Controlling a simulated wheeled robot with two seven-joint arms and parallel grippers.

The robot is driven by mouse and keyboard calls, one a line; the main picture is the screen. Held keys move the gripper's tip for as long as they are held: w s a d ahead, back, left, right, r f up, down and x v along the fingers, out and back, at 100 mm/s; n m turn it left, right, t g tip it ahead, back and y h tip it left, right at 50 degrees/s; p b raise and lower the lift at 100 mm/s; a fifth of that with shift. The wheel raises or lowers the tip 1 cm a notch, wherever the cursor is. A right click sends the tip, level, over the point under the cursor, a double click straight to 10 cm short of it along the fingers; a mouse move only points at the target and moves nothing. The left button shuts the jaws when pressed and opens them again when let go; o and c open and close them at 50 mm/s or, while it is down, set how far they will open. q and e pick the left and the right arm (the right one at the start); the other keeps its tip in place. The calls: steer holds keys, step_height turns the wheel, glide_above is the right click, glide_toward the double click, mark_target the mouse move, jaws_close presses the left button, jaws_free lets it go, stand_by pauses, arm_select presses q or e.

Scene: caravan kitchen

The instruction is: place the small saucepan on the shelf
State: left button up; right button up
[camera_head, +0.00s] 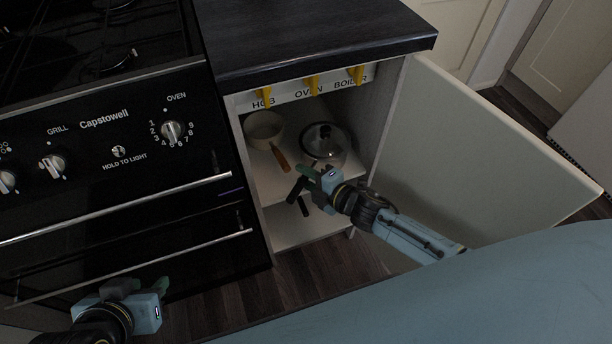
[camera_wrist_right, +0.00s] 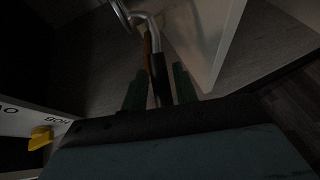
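A cream saucepan (camera_head: 262,127) with a brown handle stands at the left on the shelf (camera_head: 285,190) inside the open cupboard. A steel pan with a lid (camera_head: 326,143) stands to its right. I cannot tell which is the small saucepan. My right gripper (camera_head: 301,189) is at the cupboard's front, below the steel pan. In the right wrist view, a black handle (camera_wrist_right: 160,78) on a silver neck lies between the fingers of my right gripper (camera_wrist_right: 160,88). They look open around it, with narrow gaps. My left gripper (camera_head: 135,290) is low before the oven; its fingertips are unclear.
The cupboard door (camera_head: 490,150) stands open to the right, close to my right arm. Yellow valve levers (camera_head: 312,84) hang from the label strip above the opening. The black oven (camera_head: 120,180) adjoins on the left. A lower compartment (camera_head: 300,227) looks empty.

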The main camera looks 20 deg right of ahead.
steer(key=shift+o, duration=0.9)
arm_select(q)
steer(key=s+a+f+g+y+p, duration=0.1)
steer(key=s+a+f+g+p, duration=0.2)
steer(key=f, duration=0.5)
steer(key=shift+s+a+g+y+p, duration=0.3)
steer(key=shift+s+a+g+p, duration=0.25)
steer(key=shift+s, duration=0.35)
arm_select(e)
steer(key=v, duration=1.2)
arm_select(q)
steer(key=shift+d, duration=0.15)
arm_select(e)
steer(key=s+d+m+g+h, duration=0.2)
steer(key=s+m+g+h, duration=0.5)
steer(key=m, duration=1.3)
steer(key=s+g, duration=0.3)
steer(key=s, duration=0.4)
steer(key=shift+s+r, duration=0.25)
steer(key=shift+s, duration=0.15)
arm_select(q)
steer(key=shift+f, duration=0.15)
arm_select(e)
steer(key=shift+d+f, duration=0.1)
